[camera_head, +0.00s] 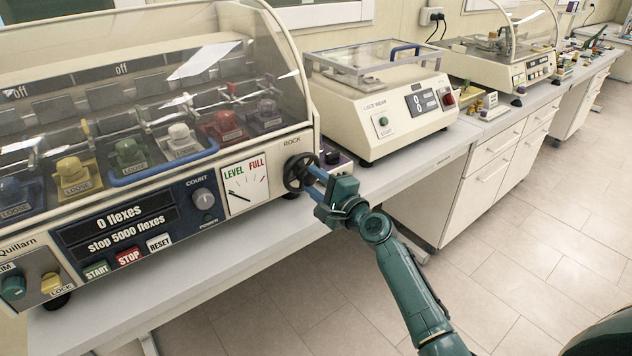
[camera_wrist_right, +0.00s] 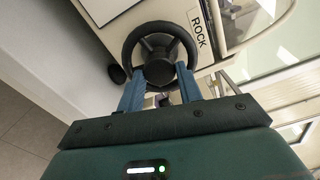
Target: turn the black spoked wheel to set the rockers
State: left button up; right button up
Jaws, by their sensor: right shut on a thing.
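The black spoked wheel (camera_head: 299,172) sits on the right end of the cream flex-testing machine (camera_head: 297,140), by the word ROCK. My right gripper (camera_head: 313,176) reaches it from the right and its blue fingers are shut on the wheel. In the right wrist view the wheel (camera_wrist_right: 160,55) fills the top middle, with the fingers (camera_wrist_right: 160,90) on both sides of its hub. My left gripper is out of view.
A second cream machine (camera_head: 375,105) stands right of the first on the grey bench (camera_head: 430,150). Blue handle bar (camera_head: 165,165) crosses the cover's front. The floor at the right is clear.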

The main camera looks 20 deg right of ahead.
dwell(0.3)
jog(key=o, duration=1)
jog(key=b+v, duration=0.1)
jog(key=v, duration=1.2)
jog(key=shift+s, duration=0.1)
